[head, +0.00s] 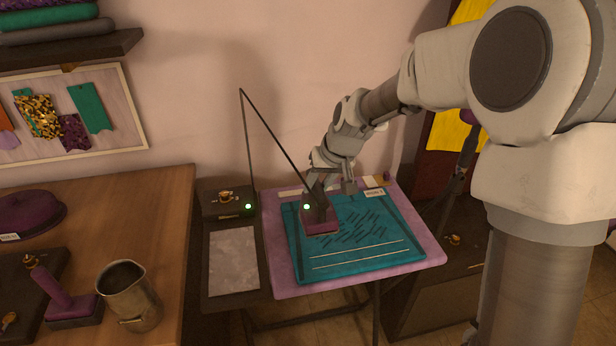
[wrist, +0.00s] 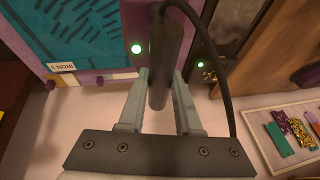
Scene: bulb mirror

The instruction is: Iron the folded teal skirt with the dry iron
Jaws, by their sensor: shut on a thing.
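The folded teal skirt (head: 385,265) lies flat on the pink-purple ironing board (head: 432,249). Dark crease-like strokes cover its middle, and two pale lines run along its front. It also shows in the wrist view (wrist: 75,30). A purple iron (head: 320,227) with a green light is over the skirt's left part; I cannot tell whether its sole touches the cloth. My gripper (head: 322,185) is shut on the iron's dark handle, seen between the fingers (wrist: 160,85) in the wrist view. The iron's sole is hidden.
A dark cord (head: 270,124) runs from the iron up to a thin pole beside a unit with a green light (head: 225,203). A grey panel (head: 232,259) lies left of the board. The wooden table (head: 160,205) holds a metal jug (head: 130,297) and another purple tool (head: 60,298).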

